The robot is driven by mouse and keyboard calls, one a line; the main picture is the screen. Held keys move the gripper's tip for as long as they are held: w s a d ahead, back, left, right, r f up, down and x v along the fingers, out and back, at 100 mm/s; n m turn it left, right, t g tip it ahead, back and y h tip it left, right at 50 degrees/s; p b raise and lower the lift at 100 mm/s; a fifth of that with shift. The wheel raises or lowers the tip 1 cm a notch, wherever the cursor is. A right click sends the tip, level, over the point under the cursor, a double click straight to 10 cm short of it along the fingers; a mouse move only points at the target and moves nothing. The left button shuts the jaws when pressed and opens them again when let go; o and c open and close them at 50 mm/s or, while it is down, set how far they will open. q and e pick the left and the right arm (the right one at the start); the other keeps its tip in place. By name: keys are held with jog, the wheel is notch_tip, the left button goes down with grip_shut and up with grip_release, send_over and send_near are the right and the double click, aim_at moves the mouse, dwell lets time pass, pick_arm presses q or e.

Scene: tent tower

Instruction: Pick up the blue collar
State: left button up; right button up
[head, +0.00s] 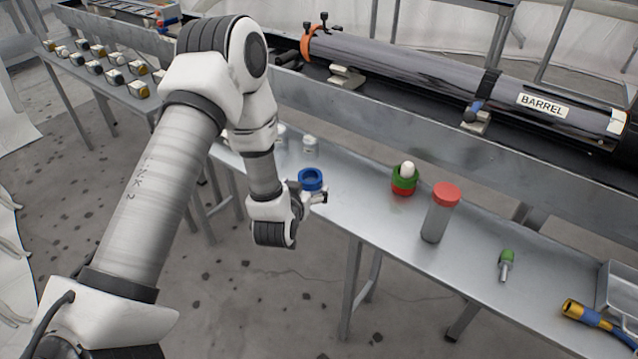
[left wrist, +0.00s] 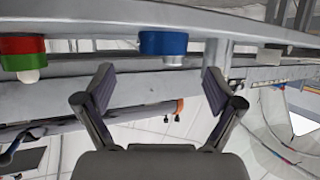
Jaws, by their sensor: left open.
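The blue collar (head: 311,187) is a short ring on the narrow metal table in the head view. My left gripper (head: 317,197) is right beside it, on its near side, and partly overlaps it in the picture. In the left wrist view, which looks upside down, the blue collar (left wrist: 163,43) is at the top middle. My left gripper (left wrist: 160,85) shows there with both fingers spread and nothing between them. The collar lies beyond the fingertips, roughly in line with the gap. My right gripper is in neither view.
Right of the collar stand a green and red collar stack (head: 404,186) with a white top, a grey cylinder with a red cap (head: 440,210), and a small green-topped piece (head: 506,262). A small white item (head: 310,146) is behind it. The barrel (head: 420,75) lies on the bench behind.

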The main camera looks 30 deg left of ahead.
aim_at(313, 174)
pick_arm(q)
jog(key=x, duration=0.7)
jog(key=shift+w+a, duration=0.15)
jog(key=shift+a, duration=0.15)
jog(key=shift+r, duration=0.1)
jog(key=c, duration=1.3)
